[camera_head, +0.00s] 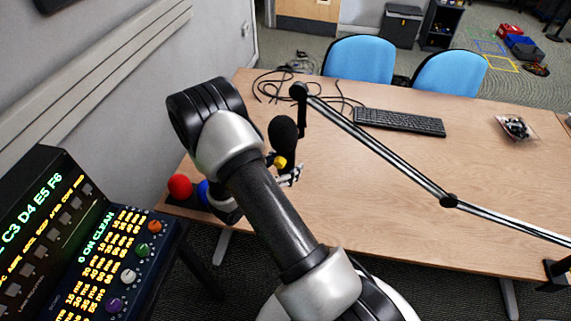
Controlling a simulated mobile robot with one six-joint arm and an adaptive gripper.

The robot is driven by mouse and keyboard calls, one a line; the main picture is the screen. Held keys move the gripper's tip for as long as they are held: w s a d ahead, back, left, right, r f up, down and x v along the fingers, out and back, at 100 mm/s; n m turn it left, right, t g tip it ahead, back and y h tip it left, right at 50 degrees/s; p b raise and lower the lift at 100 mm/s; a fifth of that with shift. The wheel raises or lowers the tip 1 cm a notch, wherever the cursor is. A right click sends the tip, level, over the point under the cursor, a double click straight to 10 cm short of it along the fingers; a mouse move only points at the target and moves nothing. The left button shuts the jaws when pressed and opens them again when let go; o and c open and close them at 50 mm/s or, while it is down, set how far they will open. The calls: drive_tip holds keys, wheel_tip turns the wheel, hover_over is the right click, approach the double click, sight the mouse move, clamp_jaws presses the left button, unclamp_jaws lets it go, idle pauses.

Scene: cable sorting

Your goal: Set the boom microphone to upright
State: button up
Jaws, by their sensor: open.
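The boom microphone (284,134) has a dark foam head and hangs near the left end of its jointed boom arm. The boom (377,150) runs from an elbow near the back left of the table down to the right, to a clamp (556,272) at the table's right edge. The microphone head looks close to vertical, with a yellow part just below it. My gripper (294,177) is open just below the microphone, partly hidden behind my arm. I cannot tell whether it touches the microphone.
The wooden table (330,225) is largely clear in front. A black keyboard (399,121), loose cables (268,90) and a clear bag (516,128) lie on it. A red ball-shaped object (180,187) is at the left edge. A lit control panel (90,245) stands at left. Blue chairs (358,58) stand behind.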

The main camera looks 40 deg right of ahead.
drive_tip(key=v, duration=1.1)
drive_tip(key=shift+a, duration=0.25)
